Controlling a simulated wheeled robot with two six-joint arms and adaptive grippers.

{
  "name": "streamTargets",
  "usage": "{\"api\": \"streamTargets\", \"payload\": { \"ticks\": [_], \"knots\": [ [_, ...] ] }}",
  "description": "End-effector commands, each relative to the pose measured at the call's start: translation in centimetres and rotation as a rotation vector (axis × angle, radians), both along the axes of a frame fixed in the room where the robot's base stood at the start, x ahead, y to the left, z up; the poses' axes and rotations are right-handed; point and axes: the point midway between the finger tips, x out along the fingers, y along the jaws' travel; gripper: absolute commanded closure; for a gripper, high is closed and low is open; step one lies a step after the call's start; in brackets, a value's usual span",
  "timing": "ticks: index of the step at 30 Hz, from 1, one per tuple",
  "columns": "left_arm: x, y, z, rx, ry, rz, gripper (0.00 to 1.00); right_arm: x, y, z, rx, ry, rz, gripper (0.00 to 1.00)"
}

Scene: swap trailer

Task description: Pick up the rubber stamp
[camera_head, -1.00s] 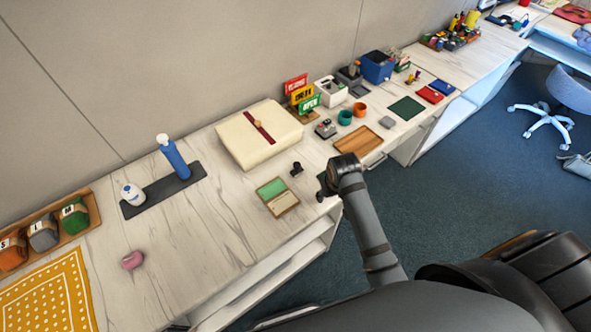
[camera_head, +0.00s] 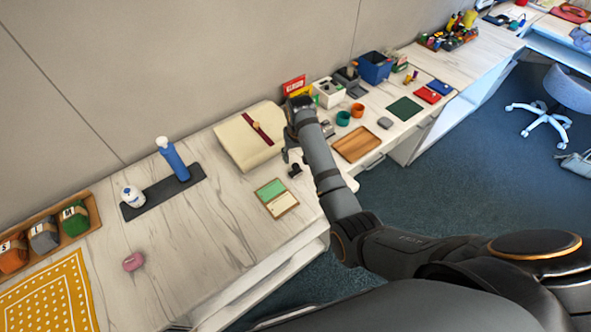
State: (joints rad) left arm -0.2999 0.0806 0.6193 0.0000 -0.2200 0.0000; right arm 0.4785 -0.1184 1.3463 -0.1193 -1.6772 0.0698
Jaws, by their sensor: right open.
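The rubber stamp (camera_head: 295,171) is a small dark object on the white marbled desk, just behind the open ink pad case (camera_head: 276,197) with its green pad. My right gripper (camera_head: 293,157) is open and reaches over the desk, with its fingers pointing down close to the stamp. I cannot tell whether the fingers touch it. My right arm comes in from the lower right. My left gripper is not in view.
A cream box with a red band (camera_head: 248,137) stands just behind the gripper. A wooden tray (camera_head: 356,145) and small cups lie to the right. A blue bottle (camera_head: 174,161) stands on a dark mat at the left.

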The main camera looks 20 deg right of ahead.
Motion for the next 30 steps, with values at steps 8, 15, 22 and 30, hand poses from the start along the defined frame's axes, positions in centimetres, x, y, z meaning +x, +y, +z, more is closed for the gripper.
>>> {"api": "streamTargets", "payload": {
  "ticks": [8, 15, 22, 30],
  "knots": [
    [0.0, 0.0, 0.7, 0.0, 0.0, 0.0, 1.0, -0.1, 0.1, -1.4, 0.0, 0.003, 0.0, 0.49],
    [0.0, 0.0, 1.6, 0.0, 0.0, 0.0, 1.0, 0.0, 0.3, -5.4, 0.0, 0.002, 0.001, 0.49],
    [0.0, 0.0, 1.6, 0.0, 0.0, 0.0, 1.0, 0.1, 0.3, -6.1, 0.0, -0.001, 0.0, 0.49],
    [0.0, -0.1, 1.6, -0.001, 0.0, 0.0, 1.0, 0.1, 0.3, -6.1, 0.0, -0.001, 0.0, 0.78]
  ]
}}
